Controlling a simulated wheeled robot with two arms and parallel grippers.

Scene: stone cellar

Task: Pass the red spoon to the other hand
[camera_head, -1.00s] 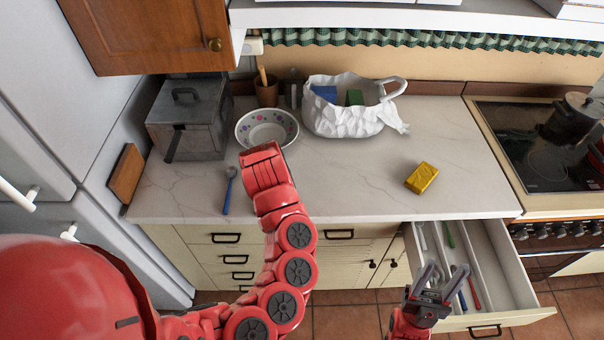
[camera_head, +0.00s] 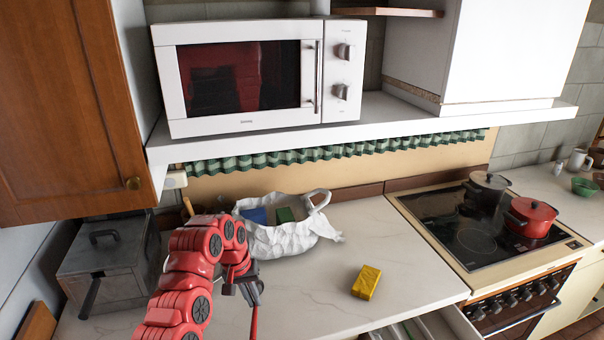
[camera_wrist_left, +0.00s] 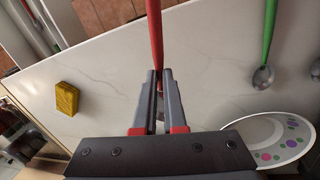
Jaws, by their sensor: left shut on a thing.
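My left gripper (camera_head: 250,280) hangs over the worktop in the head view, pointing down. It is shut on the red spoon (camera_head: 254,322); only a length of red handle shows below the jaws. In the left wrist view the red spoon's handle (camera_wrist_left: 156,35) runs from the top edge down between the fingers of my left gripper (camera_wrist_left: 158,75). The spoon's bowl end is not visible. My right gripper is not in view.
A yellow sponge (camera_head: 367,282) lies on the worktop (camera_head: 320,290), with clear room around it. A crumpled white bag (camera_head: 285,238) stands behind. A green-handled spoon (camera_wrist_left: 268,35) and dotted bowl (camera_wrist_left: 268,130) show in the wrist view. Red pot (camera_head: 530,216) is on the hob.

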